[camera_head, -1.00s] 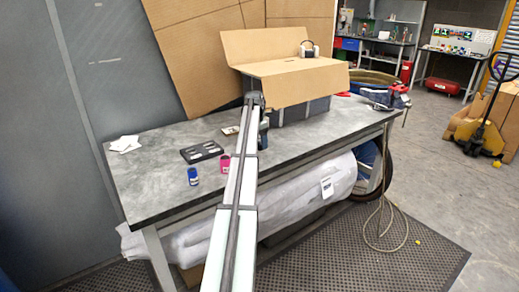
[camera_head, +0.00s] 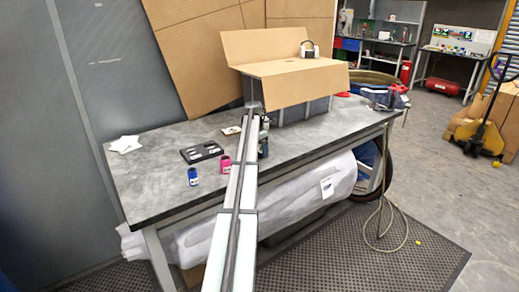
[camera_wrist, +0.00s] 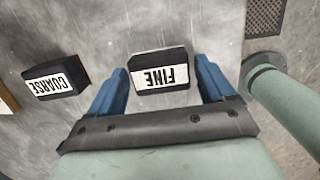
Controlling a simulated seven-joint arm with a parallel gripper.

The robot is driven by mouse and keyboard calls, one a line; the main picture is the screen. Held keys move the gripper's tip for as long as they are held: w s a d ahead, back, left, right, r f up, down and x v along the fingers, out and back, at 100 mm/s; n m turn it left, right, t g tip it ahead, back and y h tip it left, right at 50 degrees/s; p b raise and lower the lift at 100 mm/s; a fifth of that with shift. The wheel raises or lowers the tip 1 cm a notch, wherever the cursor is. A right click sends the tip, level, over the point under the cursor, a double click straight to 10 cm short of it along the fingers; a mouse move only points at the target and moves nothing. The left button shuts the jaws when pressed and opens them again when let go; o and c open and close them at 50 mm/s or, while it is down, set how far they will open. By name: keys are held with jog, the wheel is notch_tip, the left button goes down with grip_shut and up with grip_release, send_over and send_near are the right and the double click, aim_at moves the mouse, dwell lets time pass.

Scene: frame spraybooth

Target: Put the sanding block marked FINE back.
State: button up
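The sanding block marked FINE (camera_wrist: 160,70) is a dark block with a white label, lying on the grey worktop in the wrist view. The label reads upside down there. My gripper (camera_wrist: 160,88) is open, with one blue finger on each side of this block and visible gaps between. The fingers are not closed on it. A second dark block, marked COARSE (camera_wrist: 55,79), lies to the left, outside the left finger. In the head view my arm covers this part of the bench, and I cannot make out the blocks there.
A grey-green cylinder (camera_wrist: 290,112) is close right of the right finger. On the workbench (camera_head: 150,185) are a black tray (camera_head: 187,158), a blue can (camera_head: 193,177), a pink can (camera_head: 226,165) and white sheets (camera_head: 125,144). A cardboard box (camera_head: 300,88) stands behind. The bench's front left is clear.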

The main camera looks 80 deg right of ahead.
jog(key=shift+o, duration=0.7)
notch_tip(320, 180, up, 12)
jog(key=w+a, duration=0.1)
jog(key=shift+w+a, duration=0.15)
dwell(0.4)
